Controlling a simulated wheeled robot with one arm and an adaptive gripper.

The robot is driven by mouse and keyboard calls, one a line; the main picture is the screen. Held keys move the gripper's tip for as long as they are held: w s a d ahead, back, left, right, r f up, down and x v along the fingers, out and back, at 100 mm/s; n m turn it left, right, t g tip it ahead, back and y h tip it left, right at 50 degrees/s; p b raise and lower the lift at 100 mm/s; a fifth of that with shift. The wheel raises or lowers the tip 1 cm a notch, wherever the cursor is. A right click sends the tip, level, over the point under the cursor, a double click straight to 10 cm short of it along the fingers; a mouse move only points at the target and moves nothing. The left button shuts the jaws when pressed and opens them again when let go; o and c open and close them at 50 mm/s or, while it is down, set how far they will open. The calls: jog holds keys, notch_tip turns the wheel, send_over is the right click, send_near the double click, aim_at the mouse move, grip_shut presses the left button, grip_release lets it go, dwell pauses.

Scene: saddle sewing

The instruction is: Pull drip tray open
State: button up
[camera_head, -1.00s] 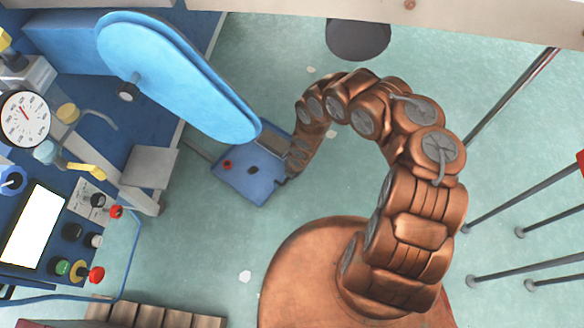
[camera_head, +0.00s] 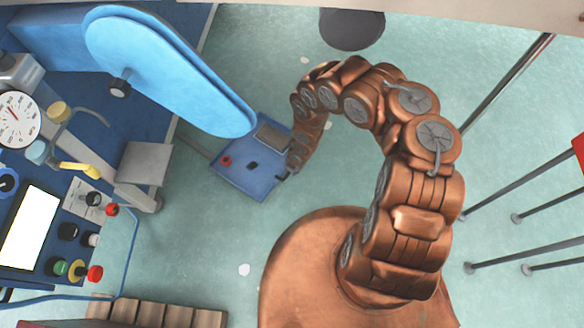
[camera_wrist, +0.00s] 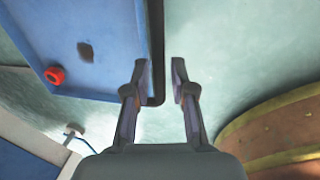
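The drip tray is most likely the flat blue tray (camera_head: 240,180) low near the floor, beside the blue machine. It has a red knob (camera_head: 226,160), a small dark slot and a grey panel; the blue pad's tip lies close above its upper edge. In the wrist view the tray (camera_wrist: 105,20) fills the upper left, with the red knob (camera_wrist: 54,75). A dark bar (camera_wrist: 157,50) runs along the tray's right edge. My gripper (camera_wrist: 165,75) is open, its fingers on either side of the bar's line, the left one nearer. Contact cannot be told.
A long light-blue pad (camera_head: 165,70) overhangs the machine. The control panel (camera_head: 35,225) is at left, with a grey bracket (camera_head: 145,165) near the tray. A dark round stool (camera_head: 352,30) stands at the top. Grey poles (camera_head: 520,180) are at right.

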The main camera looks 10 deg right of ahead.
jog(key=shift+o, duration=0.8)
jog(key=shift+r, duration=0.15)
jog(key=shift+r, duration=0.3)
notch_tip(320, 180, up, 6)
jog(key=s+d, duration=0.1)
jog(key=shift+r, duration=0.25)
dwell(0.4)
